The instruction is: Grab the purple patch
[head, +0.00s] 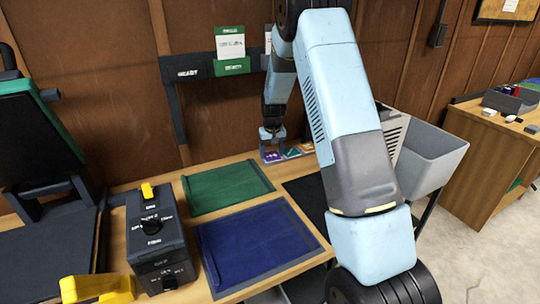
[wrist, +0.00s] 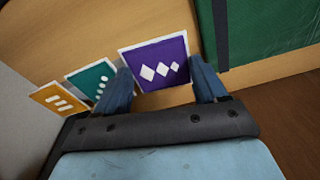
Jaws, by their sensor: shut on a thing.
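The purple patch (wrist: 156,63) has a white border and three white diamonds. In the wrist view it sits between the two blue fingers of my gripper (wrist: 165,88), which is shut on it. In the head view the purple patch (head: 272,157) is small, at the back edge of the wooden table, directly below my gripper (head: 272,133). I cannot tell whether the patch still touches the table. A teal patch (wrist: 92,80) with white dots and an orange patch (wrist: 57,99) with white bars lie beside it to the left in the wrist view.
A green mat (head: 228,187) and a blue mat (head: 260,243) lie on the table. A dark box with a yellow switch (head: 158,240) stands at the left. A grey bin (head: 430,155) is at the right. A brown wall rises close behind the patches.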

